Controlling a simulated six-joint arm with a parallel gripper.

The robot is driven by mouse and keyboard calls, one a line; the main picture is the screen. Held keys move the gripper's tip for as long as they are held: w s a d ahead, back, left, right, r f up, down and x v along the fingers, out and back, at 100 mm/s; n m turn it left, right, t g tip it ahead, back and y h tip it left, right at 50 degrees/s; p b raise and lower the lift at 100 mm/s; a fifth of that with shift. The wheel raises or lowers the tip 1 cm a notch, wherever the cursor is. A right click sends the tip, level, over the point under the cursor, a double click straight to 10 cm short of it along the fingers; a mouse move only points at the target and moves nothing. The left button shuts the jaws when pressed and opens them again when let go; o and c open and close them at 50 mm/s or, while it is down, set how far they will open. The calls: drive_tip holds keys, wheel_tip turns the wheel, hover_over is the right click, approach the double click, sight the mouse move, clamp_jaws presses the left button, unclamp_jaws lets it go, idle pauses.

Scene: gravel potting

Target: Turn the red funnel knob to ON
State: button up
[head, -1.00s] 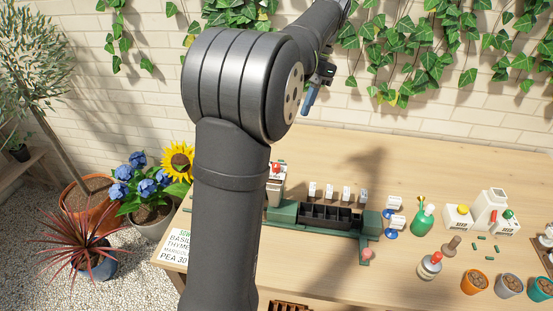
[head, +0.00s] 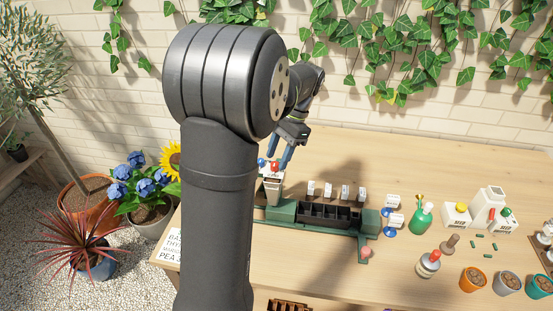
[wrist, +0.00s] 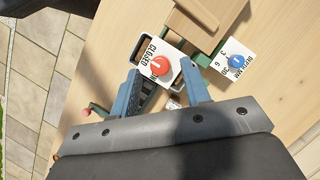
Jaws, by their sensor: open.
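In the head view the knob (head: 275,167) is on top of a pale funnel unit (head: 271,191) at the left of the green tray stand. My gripper (head: 280,160) is open just above the unit. In the wrist view its blue fingers lie to either side of the red knob, seemingly above it; contact cannot be told.
A blue knob (wrist: 239,63) on a numbered white plate is close to the right finger. The green stand (head: 281,211) holds a black cell tray (head: 325,210), with white labels behind. A green bottle (head: 421,219) and pots stand to the right. The back table is clear.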

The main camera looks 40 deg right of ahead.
drive_tip(key=shift+x, duration=0.85)
drive_tip(key=shift+c, duration=0.4)
clamp_jaws()
